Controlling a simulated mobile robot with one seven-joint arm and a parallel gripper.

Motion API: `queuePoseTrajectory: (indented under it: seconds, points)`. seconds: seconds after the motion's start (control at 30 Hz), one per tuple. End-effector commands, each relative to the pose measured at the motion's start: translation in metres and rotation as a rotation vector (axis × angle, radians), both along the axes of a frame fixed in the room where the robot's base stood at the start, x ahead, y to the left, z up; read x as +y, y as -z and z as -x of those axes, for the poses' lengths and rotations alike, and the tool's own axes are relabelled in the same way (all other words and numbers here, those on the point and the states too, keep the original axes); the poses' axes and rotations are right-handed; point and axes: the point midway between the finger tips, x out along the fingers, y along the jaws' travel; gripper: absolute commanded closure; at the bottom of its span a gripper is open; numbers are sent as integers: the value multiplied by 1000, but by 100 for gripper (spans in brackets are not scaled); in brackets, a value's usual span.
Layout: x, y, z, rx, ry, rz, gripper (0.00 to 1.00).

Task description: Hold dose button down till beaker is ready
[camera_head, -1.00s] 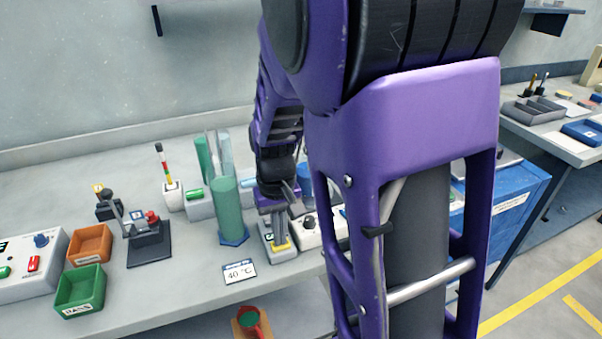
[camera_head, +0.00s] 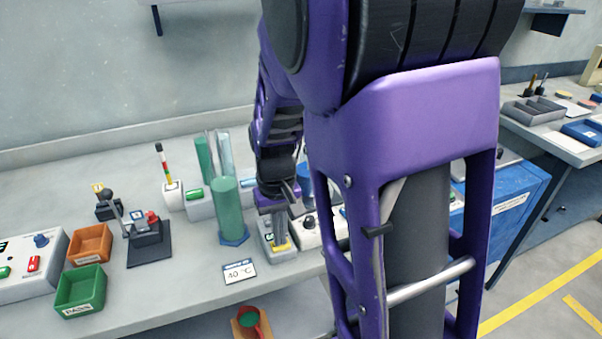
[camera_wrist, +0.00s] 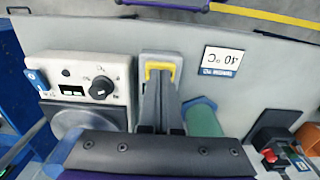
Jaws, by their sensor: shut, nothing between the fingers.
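My gripper (camera_wrist: 160,84) is shut and empty, pointing down with its fingertips at a small grey block with a yellow U-shaped piece (camera_wrist: 160,66). In the head view my gripper (camera_head: 279,236) is over the same grey block (camera_head: 266,241). The fingers cover the middle of the block, so I cannot see a dose button or tell whether it is pressed. Beside the block is a white box (camera_wrist: 90,68) with a black knob and a small green display. A round grey plate (camera_wrist: 78,122) is partly in view. I cannot make out a beaker for certain.
A tall green cylinder (camera_head: 228,207) on a blue base stands close left of my gripper in the head view. A 40 °C card (camera_head: 239,273) lies at the bench's front. Farther left are a control pedestal (camera_head: 149,245), an orange bin (camera_head: 90,243) and a green bin (camera_head: 80,289).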

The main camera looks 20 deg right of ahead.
Motion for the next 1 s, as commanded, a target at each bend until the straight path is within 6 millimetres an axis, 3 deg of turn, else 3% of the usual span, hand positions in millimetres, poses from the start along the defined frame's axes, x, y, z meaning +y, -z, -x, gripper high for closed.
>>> queuePoseTrajectory:
  seconds: [0.27, 0.8, 1.0]
  points:
    - [0, -3, 0, 1, 0, 0, 100]
    - [0, -65, 0, -2, -1, -1, 100]
    - [0, -71, 0, 0, 0, 0, 100]
